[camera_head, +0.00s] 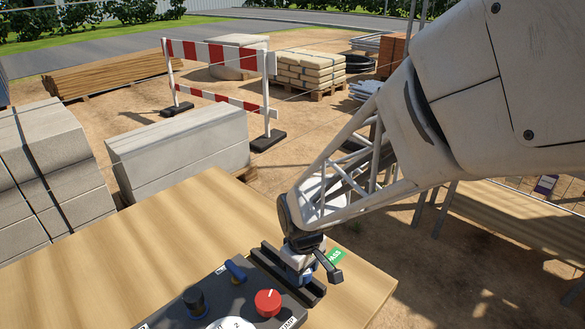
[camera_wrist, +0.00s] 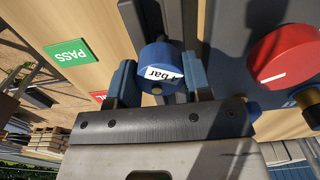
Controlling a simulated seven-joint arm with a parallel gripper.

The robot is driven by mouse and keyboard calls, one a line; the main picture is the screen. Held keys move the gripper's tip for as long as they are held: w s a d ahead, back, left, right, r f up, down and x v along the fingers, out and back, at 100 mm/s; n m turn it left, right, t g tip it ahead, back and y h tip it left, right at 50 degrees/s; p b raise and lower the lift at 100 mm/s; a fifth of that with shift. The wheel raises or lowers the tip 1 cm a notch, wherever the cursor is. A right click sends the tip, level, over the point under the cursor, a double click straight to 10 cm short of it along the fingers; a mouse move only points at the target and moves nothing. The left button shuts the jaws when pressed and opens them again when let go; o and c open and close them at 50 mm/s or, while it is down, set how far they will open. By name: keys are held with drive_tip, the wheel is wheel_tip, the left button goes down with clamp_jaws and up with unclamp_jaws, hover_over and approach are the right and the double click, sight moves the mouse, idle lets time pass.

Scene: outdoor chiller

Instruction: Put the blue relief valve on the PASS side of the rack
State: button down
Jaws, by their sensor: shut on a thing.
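The blue relief valve (camera_wrist: 158,62), with a white "4 bar" label, sits between the two fingers of my gripper (camera_wrist: 160,84) in the wrist view. My gripper is shut on it. In the head view my gripper (camera_head: 303,262) is low over the dark rack (camera_head: 263,260), and the valve is mostly hidden there. I cannot tell whether the valve touches the rack. The green PASS label (camera_head: 336,257) lies on the wood beside the rack's right end. It also shows at the left of the wrist view (camera_wrist: 69,53). A red label (camera_wrist: 98,96) is partly hidden by my gripper.
A dark panel next to the rack carries a red knob (camera_head: 267,302), a blue lever (camera_head: 235,270) and a blue knob (camera_head: 193,301). The wooden table (camera_head: 170,225) is clear behind and left of the panel. Concrete blocks (camera_head: 180,148) and a striped barrier (camera_head: 215,98) stand beyond.

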drive_tip(key=shift+f, duration=0.15)
unclamp_jaws()
idle(0.6)
drive_tip(key=shift+r, duration=0.2)
drive_tip(key=shift+r, duration=3.35)
wheel_tip(320, 180, up, 8)
drive_tip(key=shift+f, duration=0.1)
